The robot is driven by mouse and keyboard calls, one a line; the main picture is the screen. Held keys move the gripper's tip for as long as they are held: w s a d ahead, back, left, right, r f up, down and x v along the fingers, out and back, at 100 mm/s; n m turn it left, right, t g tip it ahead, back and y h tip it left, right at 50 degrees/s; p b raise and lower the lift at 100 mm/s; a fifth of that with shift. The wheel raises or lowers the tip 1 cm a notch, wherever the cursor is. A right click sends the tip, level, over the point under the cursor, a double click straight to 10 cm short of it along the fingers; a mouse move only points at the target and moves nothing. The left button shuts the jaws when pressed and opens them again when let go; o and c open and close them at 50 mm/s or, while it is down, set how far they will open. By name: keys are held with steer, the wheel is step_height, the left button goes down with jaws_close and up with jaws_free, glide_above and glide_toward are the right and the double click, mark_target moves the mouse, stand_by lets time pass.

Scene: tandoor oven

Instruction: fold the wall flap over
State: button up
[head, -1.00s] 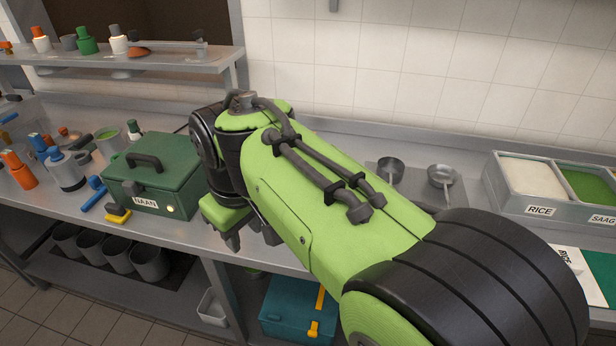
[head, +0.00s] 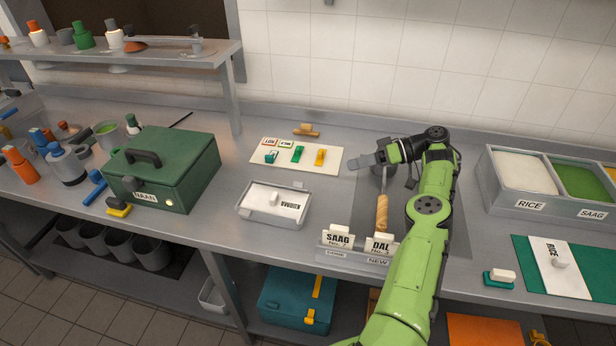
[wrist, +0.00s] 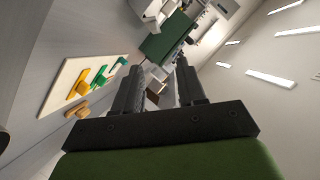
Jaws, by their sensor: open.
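No flap shows clearly on the tiled wall. A white panel (head: 552,285) with a knob and a RICE label lies flat across a green sheet (head: 522,258) at the right of the counter; I cannot tell if this is the wall flap. My gripper (head: 362,163) is raised above the middle of the counter, well left of the panel, pointing left. In the wrist view, the fingers of my gripper (wrist: 158,75) are apart, with nothing seen held between them. My arm hides part of a pan and a wooden handle behind it.
A cream board (head: 262,159) with colored clips lies left of my gripper. A lidded white tray (head: 248,210), the green NAAN box (head: 190,165) and the SAAG and DAL tags (head: 340,236) stand nearby. RICE and SAAG bins (head: 503,190) stand at the right. A small green-and-white block (head: 500,276) lies beside the sheet.

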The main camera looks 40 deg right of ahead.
steer(key=shift+t, duration=0.4)
steer(key=x, duration=0.5)
steer(key=f+x, duration=0.1)
steer(key=x, duration=0.8)
steer(key=shift+a+f, duration=0.2)
steer(key=shift+f, duration=0.2)
jaws_close()
